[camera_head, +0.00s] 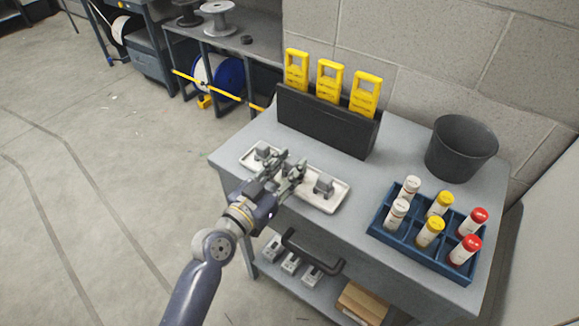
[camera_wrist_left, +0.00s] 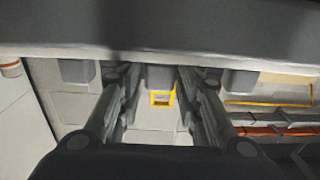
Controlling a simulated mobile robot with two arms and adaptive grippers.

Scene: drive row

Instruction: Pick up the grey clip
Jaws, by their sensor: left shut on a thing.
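A white tray (camera_head: 333,204) lies near the front left edge of the grey table and bears small grey clips. One grey clip (camera_head: 263,151) stands at the tray's left end and another grey clip (camera_head: 324,185) towards its right end. My left gripper (camera_head: 291,165) is over the middle of the tray, shut on a grey clip that it mostly hides in the head view. In the left wrist view this grey clip (camera_wrist_left: 160,77) shows between the two fingers, with a similar grey block on each side. My right gripper is not in view.
A black holder (camera_head: 325,125) with yellow devices (camera_head: 330,80) stands behind the tray. A blue rack (camera_head: 395,244) with several capped tubes and a dark bucket (camera_head: 460,148) are at the right. The tabletop between tray and rack is clear.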

